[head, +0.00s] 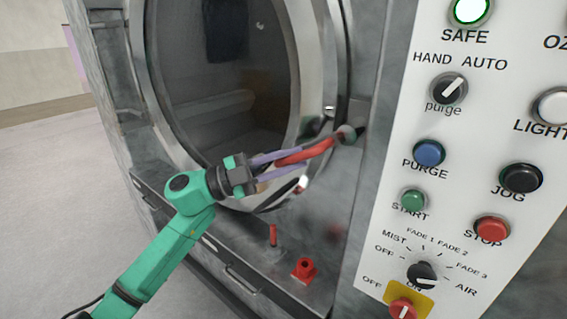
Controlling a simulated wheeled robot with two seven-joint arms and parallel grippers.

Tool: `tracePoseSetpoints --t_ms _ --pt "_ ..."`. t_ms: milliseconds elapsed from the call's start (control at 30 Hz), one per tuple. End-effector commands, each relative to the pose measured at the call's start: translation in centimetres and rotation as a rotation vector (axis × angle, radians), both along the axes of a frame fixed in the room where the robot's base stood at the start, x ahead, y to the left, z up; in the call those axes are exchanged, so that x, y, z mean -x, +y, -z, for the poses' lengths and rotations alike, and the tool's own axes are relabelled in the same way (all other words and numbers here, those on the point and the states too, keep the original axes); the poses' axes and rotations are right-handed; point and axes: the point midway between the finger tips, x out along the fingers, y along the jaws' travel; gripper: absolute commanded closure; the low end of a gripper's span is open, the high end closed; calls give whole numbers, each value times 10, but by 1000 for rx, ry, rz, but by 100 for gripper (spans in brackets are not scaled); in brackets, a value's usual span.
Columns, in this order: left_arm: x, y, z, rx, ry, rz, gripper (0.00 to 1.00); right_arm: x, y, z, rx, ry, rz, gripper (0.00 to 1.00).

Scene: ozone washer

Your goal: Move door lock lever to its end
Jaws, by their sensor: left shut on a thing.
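The door lock lever (321,149) is a red handle beside the lower right of the round door (222,75). It slants down and left from a grey pivot (347,133) on the metal front. My left gripper (297,158), with pale purple fingers, comes in from the lower left and is shut on the lever, one finger above it and one below. The fingers hide part of the lever's free end. The door's ring lies against the front; whether it is latched cannot be told. My right gripper is not in view.
A control panel (384,195) with knobs and coloured buttons stands close on the right. Below the door, a short red lever (273,235) and a red square fitting (303,270) stick up from the ledge. Open floor (55,190) lies at left.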

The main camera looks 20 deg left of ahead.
Motion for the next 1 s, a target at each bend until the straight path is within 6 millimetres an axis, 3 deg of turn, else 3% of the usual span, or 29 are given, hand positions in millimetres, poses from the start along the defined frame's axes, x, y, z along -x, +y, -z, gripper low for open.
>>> tracePoseSetpoints --t_ms 100,400,1000 --pt "-1 -7 16 101 42 4 100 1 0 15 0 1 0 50" --pt "6 -28 35 368 147 5 100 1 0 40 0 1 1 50" --pt "20 -64 48 832 330 3 100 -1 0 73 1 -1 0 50"
